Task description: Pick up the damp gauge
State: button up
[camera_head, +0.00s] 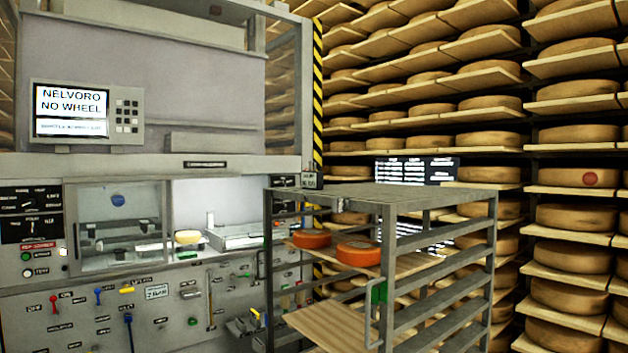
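A small dark grey device with a light face (311,179) shows at the back left corner of the grey metal rack trolley's top (390,194). It may be the damp gauge, but it is too small to tell for sure. I cannot tell whether it stands on the top or is fixed behind it. My gripper is not in view.
The trolley holds two orange cheese wheels (358,254) on a wooden board. A machine with levers and a screen reading "NELVORO NO WHEEL" (72,110) fills the left. Shelves of cheese wheels (575,134) fill the right. The trolley's top is mostly clear.

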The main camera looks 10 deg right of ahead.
aim_at(310, 179)
jog(key=u, duration=0.1)
jog(key=i, duration=0.95)
jog(key=u, duration=0.75)
jog(key=i, duration=0.55)
jog(key=u, duration=0.15)
